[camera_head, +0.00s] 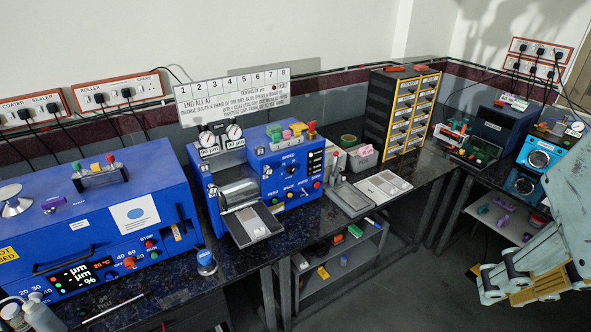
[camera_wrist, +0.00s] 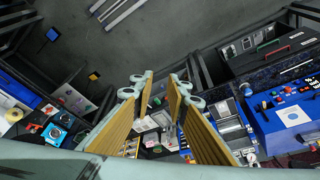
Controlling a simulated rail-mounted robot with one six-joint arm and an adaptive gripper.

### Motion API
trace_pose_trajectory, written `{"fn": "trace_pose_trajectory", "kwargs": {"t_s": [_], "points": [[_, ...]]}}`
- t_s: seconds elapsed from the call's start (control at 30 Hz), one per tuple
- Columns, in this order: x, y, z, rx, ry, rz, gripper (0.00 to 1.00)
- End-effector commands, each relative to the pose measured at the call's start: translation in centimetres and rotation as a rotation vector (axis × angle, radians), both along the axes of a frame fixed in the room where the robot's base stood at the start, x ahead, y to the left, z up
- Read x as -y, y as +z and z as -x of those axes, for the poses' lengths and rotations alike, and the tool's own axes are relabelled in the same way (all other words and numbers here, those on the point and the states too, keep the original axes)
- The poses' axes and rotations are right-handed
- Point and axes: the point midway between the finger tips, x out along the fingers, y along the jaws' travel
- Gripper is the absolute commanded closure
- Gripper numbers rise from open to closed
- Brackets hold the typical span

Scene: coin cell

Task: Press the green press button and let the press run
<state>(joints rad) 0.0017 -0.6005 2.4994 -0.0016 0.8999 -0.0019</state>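I cannot make out for certain which green button is the press button. A blue roller machine (camera_head: 255,175) with a metal roller, two gauges and small front buttons stands mid-bench. A teal machine (camera_head: 538,157) with a gauge and round dials stands at the far right, partly cut off; it also shows in the wrist view (camera_wrist: 57,128). My gripper (camera_head: 510,287) is at the lower right of the head view, away from both machines. In the wrist view its two yellow-padded fingers (camera_wrist: 160,82) stand apart with nothing held between them. The fingers hide part of the bench.
A long blue machine (camera_head: 110,225) with green, yellow and red lamps is at the left. A dark drawer cabinet (camera_head: 400,115) with yellow drawer fronts stands in the corner. A navy box machine (camera_head: 505,122) sits on the right bench. The grey floor (camera_head: 400,270) between benches is open.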

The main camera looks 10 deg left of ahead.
Motion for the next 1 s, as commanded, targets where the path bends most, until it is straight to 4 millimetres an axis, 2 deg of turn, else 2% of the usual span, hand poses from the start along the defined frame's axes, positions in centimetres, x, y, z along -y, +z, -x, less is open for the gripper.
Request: {"fn": "trace_pose_trajectory", "kwargs": {"t_s": [0.17,1.0], "points": [[0.0,0.0,0.0,0.0,0.0,0.0,1.0],[0.0,0.0,0.0,0.0,0.0,0.0,1.0]]}}
